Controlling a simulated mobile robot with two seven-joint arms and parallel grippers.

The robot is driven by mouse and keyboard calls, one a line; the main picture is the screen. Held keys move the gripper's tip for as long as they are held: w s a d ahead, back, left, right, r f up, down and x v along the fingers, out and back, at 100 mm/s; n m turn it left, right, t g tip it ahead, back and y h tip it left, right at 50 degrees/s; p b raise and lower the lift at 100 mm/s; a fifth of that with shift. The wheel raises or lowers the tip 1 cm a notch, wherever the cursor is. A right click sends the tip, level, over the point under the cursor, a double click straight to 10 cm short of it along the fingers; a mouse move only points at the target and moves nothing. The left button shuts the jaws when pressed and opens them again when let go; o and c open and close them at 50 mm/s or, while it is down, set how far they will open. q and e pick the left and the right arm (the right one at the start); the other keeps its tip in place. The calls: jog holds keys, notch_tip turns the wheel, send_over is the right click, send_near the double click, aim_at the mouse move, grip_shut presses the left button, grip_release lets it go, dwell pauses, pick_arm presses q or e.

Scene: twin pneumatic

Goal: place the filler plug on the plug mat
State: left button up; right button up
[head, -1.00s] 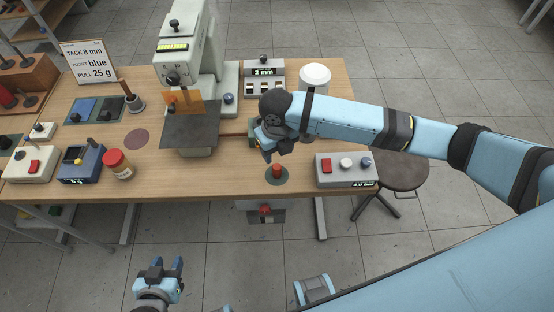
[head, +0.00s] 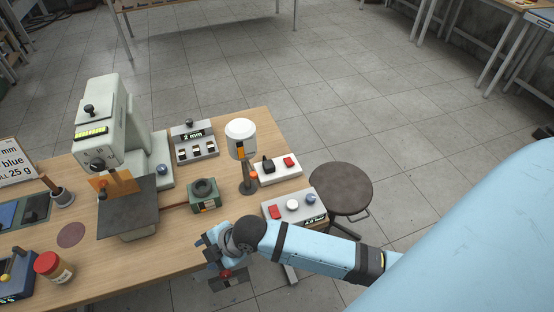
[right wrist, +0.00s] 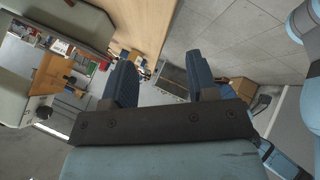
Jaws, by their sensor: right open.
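My right gripper (head: 210,252) hangs over the front edge area of the bench, in front of the green housing (head: 205,197) with a dark round top. The right wrist view shows its two dark ribbed fingers (right wrist: 163,82) apart with nothing between them. A red-topped piece on a dark round mat, seen in the earlier head view near this front edge, is hidden now behind my gripper and arm. I cannot tell for sure whether these are the filler plug and plug mat. My left gripper is out of view.
A control box (head: 295,207) with red, white and blue buttons stands right of my gripper. Behind it are a white canister (head: 241,140) and a dark stand with an orange top (head: 248,184). The press (head: 102,125) is at left. A stool (head: 340,188) stands beside the bench.

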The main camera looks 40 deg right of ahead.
jog(key=s+d+f+m+t+h, duration=0.3)
jog(key=s+d+f+m+t, duration=0.2)
jog(key=s+d+m, duration=0.6)
jog(key=d+m, duration=0.1)
jog(key=m, duration=0.4)
jog(key=shift+s+d+f+m, duration=0.15)
jog(key=shift+f+m, duration=0.15)
